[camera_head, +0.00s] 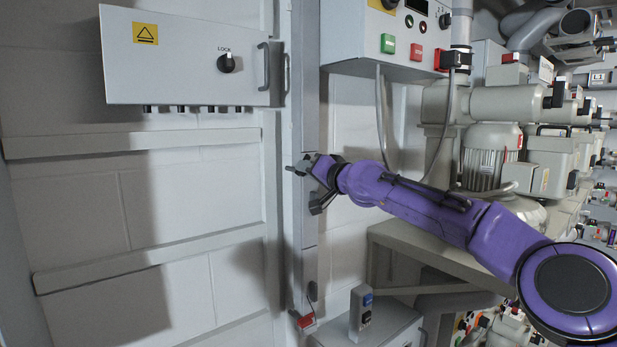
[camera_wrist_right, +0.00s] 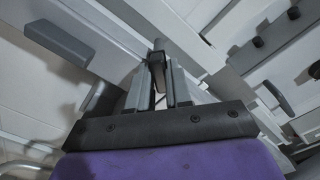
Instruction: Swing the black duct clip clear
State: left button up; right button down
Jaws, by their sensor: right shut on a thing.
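My right gripper (camera_head: 300,168) reaches left to the pale vertical duct (camera_head: 309,232) beside the wall. Its jaws are shut on a small dark piece, which I take to be the black duct clip (camera_wrist_right: 158,45). In the right wrist view the clip shows between the fingertips, against pale grey bars. The fingers hide most of it, so I cannot tell how far it is turned. In the head view the jaws and clip are too small to separate clearly. My left gripper is not in view.
A grey box with a LOCK knob (camera_head: 226,63) hangs upper left. A control box (camera_head: 390,45) with green and red buttons is above my arm. Lower on the duct are a dark oval piece (camera_head: 312,291) and a red piece (camera_head: 305,321). Blower machinery (camera_head: 485,155) crowds the right.

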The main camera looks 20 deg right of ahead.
jog(key=shift+a+n+b, duration=0.15)
jog(key=shift+n+b, duration=0.35)
jog(key=shift+n, duration=1.45)
jog(key=shift+a+n+b, duration=0.15)
jog(key=shift+n+b, duration=0.3)
jog(key=shift+n, duration=1.5)
jog(key=shift+s, duration=0.1)
jog(key=c, duration=1.1)
grip_release()
jog(key=b+v, duration=0.6)
jog(key=v, duration=0.4)
jog(key=shift+s+d+r, duration=0.1)
jog(key=shift+s, duration=0.15)
